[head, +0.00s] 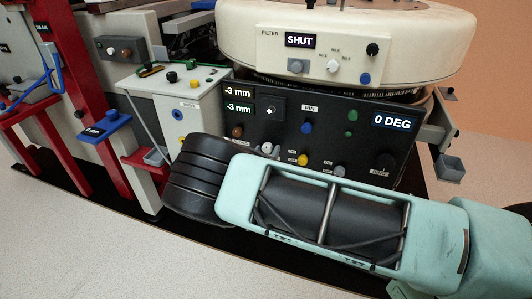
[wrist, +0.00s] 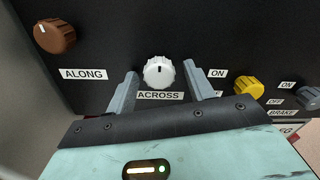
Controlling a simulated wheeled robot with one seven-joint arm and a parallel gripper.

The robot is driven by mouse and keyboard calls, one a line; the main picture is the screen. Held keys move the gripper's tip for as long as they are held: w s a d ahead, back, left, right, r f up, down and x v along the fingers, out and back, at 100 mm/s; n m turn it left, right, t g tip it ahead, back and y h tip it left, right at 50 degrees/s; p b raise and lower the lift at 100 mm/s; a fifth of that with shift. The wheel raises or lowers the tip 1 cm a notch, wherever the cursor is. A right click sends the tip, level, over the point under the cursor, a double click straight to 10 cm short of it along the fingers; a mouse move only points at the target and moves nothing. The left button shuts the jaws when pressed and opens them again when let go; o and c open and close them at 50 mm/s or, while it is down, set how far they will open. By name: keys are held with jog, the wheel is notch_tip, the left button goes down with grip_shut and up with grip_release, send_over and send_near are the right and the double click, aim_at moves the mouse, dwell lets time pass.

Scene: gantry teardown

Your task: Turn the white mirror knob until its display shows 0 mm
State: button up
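A white knob (wrist: 159,72) above an ACROSS label sits on the black panel in the wrist view, its pointer mark near the top. It also shows small in the head view (head: 267,147). My gripper (wrist: 160,69) is open, with one grey finger on each side of the white knob and visible gaps to it. In the head view my arm hides the fingers. Two displays, the upper one (head: 238,91) and the lower one (head: 238,107), both read -3 mm; I cannot tell which belongs to this knob.
A brown ALONG knob (wrist: 55,36) is left of the white knob, and a yellow knob (wrist: 248,88) is to its right. Another display (head: 391,122) reads 0 DEG. The cream housing (head: 230,35) above has a SHUT display and another white knob (head: 333,66).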

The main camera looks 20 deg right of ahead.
jog(key=c, duration=0.9)
jog(key=shift+o, duration=0.2)
jog(key=shift+m, duration=0.4)
jog(key=m+p, duration=0.3)
jog(key=m, duration=0.2)
jog(key=shift+a+r+m+p, duration=0.1)
jog(key=shift+m+p, duration=0.2)
jog(key=shift+p, duration=0.05)
jog(key=m+p, duration=0.2)
jog(key=m, duration=0.3)
jog(key=shift+w, duration=0.1)
jog(key=shift+m+p, duration=0.3)
jog(key=o, duration=1)
jog(key=shift+c, duration=0.2)
